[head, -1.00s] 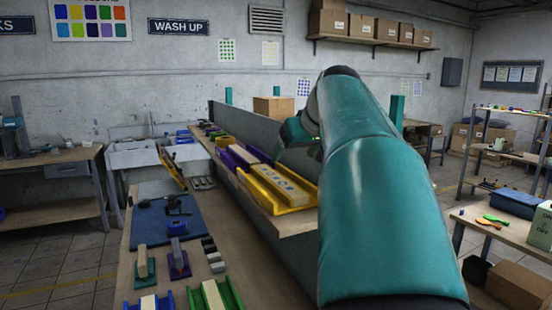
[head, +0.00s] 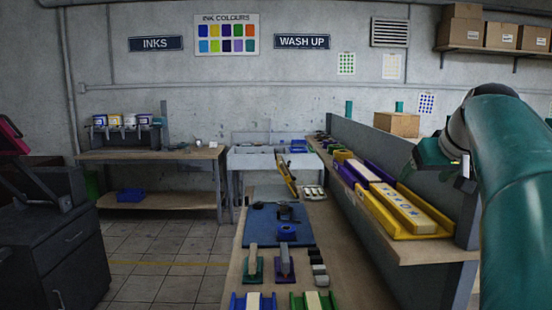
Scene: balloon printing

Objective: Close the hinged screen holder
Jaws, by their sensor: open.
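A dark frame with a magenta edge (head: 12,140) stands tilted up at the far left in the head view. It is above a dark stand (head: 50,190) on a dark cabinet and is cut off by the picture's edge. It looks like the hinged screen holder, raised open, but I cannot be sure. My gripper (head: 458,168) is at the right, in front of the grey partition and above the yellow tray (head: 435,222). It is open, far from the tilted frame, and I see nothing held in it. Its fingers are small and partly hidden.
A long bench (head: 345,270) with trays and a blue mat (head: 265,225) runs ahead. A yellow tilted piece (head: 288,177) stands near the sink (head: 262,160). An ink table (head: 150,155) is at the back left. Bare floor (head: 155,250) lies between the cabinet and bench.

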